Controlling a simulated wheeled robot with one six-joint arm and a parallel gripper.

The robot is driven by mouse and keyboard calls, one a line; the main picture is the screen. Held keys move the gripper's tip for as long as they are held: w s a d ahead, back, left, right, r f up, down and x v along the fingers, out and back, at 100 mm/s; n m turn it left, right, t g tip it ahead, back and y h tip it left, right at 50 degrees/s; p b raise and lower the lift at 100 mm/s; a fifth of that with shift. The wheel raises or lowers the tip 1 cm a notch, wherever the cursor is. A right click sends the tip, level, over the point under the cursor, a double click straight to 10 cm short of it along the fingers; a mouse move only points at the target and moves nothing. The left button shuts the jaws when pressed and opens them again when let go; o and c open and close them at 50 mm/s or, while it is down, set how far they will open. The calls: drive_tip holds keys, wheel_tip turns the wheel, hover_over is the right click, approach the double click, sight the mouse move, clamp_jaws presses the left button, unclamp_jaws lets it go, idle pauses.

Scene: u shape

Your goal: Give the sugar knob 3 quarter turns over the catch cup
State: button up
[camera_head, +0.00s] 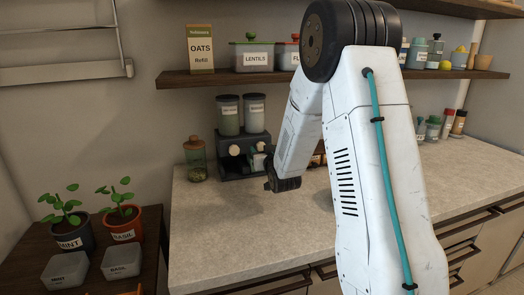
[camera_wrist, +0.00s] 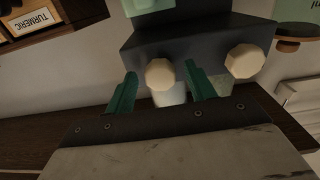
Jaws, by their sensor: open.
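A dark dispenser (camera_head: 243,158) with two canisters (camera_head: 228,115) (camera_head: 254,114) stands on the counter; I cannot read their labels. It has two cream knobs, and I cannot tell which is the sugar one. The wrist view is upside down. There my gripper (camera_wrist: 161,88) is open, its green fingers on either side of one knob (camera_wrist: 160,73), without clear contact. The other knob (camera_wrist: 246,60) is outside the fingers; it also shows in the head view (camera_head: 234,150). A pale green thing, perhaps the catch cup (camera_wrist: 150,5), is partly in view at the wrist picture's top edge.
A corked glass jar (camera_head: 195,160) stands left of the dispenser. A shelf (camera_head: 215,77) with an oats box (camera_head: 200,49) and a lentils container (camera_head: 252,56) hangs above. Potted mint (camera_head: 72,233) and basil (camera_head: 122,222) stand at the left. The front counter is clear.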

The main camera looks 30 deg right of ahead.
drive_tip(key=shift+w+d, duration=0.1)
drive_tip(key=shift+w, duration=0.15)
drive_tip(key=c, duration=1)
drive_tip(key=shift+o, duration=0.3)
drive_tip(key=shift+n, duration=0.4)
